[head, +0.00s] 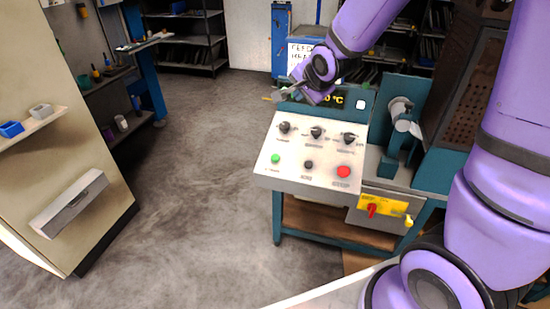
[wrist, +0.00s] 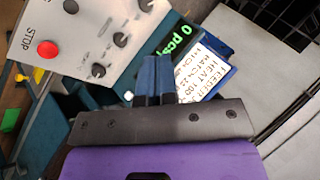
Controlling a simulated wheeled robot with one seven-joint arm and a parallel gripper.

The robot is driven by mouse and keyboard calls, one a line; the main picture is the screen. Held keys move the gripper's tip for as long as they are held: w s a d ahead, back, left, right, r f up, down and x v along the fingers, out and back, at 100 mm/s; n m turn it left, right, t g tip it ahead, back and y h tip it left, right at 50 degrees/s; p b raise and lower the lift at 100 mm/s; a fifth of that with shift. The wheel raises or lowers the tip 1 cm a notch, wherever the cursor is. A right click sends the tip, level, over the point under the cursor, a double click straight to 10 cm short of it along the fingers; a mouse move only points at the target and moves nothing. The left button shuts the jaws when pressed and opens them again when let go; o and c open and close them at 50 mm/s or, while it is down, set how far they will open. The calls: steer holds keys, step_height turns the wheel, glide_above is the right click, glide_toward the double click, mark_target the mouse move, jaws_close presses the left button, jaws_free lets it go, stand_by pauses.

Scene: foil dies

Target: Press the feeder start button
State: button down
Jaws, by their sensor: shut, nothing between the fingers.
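The sloped light control panel (head: 318,146) carries a green button (head: 275,158) at its lower left, a black button (head: 308,164) and a red button (head: 343,171). The small labels under them are unreadable in the head view. In the wrist view the red button (wrist: 47,49) is marked STOP and part of the black button (wrist: 71,6) shows; the green button is out of that view. My gripper (head: 279,95) is behind and above the panel's upper left edge, apart from the buttons. In the wrist view its fingers (wrist: 155,78) are together and empty.
Three dark knobs (head: 316,132) line the panel's upper part. A lit display (wrist: 180,38) and a lettered card (wrist: 202,70) are close to my gripper. A yellow plate with a red switch (head: 371,210) is below right. Open floor (head: 200,160) lies left.

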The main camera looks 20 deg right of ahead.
steer(key=w+a+f+m+y, duration=0.1)
steer(key=w+a+f+m, duration=0.2)
steer(key=w+f, duration=0.35)
steer(key=m+t+y, duration=0.1)
steer(key=m+y, duration=0.1)
steer(key=m, duration=0.1)
glide_above(275, 159)
steer(key=s+a, duration=0.3)
step_height(275, 159, down, 10)
steer(key=shift+d+f, duration=0.2)
steer(key=shift+d, duration=0.05)
steer(key=shift+f, duration=0.1)
steer(key=shift+w+d+f, duration=0.25)
steer(key=shift+w+f, duration=0.1)
steer(key=shift+f, duration=1)
steer(key=shift+w+d+f, duration=0.3)
steer(key=shift+w+f, duration=0.05)
steer(key=shift+f, duration=1.05)
steer(key=shift+w+d+f, duration=0.25)
steer(key=shift+w+f, duration=0.1)
steer(key=shift+f, duration=1)
steer(key=shift+w+d+f, duration=0.1)
steer(key=shift+f, duration=0.3)
